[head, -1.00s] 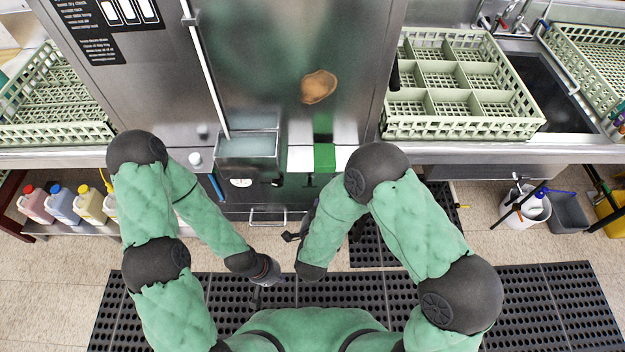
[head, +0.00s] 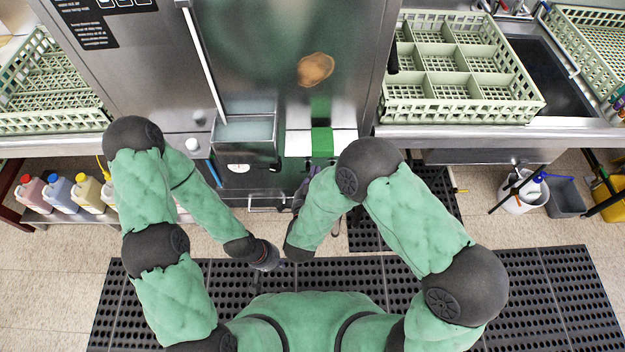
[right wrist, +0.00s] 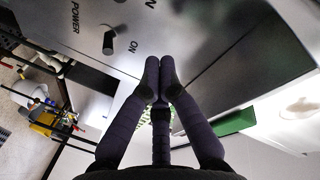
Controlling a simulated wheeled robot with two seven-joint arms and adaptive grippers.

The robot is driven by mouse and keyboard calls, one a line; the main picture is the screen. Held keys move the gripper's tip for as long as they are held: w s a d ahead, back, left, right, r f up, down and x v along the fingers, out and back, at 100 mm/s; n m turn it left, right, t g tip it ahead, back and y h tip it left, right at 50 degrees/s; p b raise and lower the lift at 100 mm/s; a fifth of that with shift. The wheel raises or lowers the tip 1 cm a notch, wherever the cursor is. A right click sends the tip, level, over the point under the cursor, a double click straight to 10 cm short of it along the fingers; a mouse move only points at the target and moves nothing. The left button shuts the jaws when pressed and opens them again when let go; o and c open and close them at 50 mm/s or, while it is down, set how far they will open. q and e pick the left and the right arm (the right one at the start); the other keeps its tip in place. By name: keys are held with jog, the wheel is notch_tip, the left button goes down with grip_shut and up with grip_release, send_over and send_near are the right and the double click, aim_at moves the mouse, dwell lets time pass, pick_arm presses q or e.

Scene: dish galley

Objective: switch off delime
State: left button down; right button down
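In the right wrist view a steel panel carries a black switch lever (right wrist: 109,40) between the printed words POWER and ON. Part of another ON label is cut off at the top edge. No delime label is readable. My right gripper (right wrist: 160,62) has its dark fingers together, with nothing seen between them, below and right of the lever and apart from it in the picture. In the head view the right gripper (head: 299,196) is mostly hidden by its forearm, low before the machine. My left gripper (head: 268,257) hangs over the floor mat; its fingers are too small to read.
The steel dish machine (head: 255,70) stands ahead, with a small water-filled tray (head: 246,130) on its front. A green rack (head: 455,85) sits on the right counter. Several chemical jugs (head: 60,193) stand on the low left shelf. A black mat (head: 540,290) covers the floor.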

jog(key=b, duration=0.2)
send_over(308, 166)
jog(key=d, duration=0.3)
jog(key=f, duration=0.1)
jog(key=shift+s+a+f+b, duration=0.25)
jog(key=shift+s+a+f, duration=0.3)
jog(key=shift+f, duration=0.2)
jog(key=shift+s+a+f+b, duration=0.2)
jog(key=shift+s+a+f, duration=0.35)
jog(key=shift+f, duration=0.15)
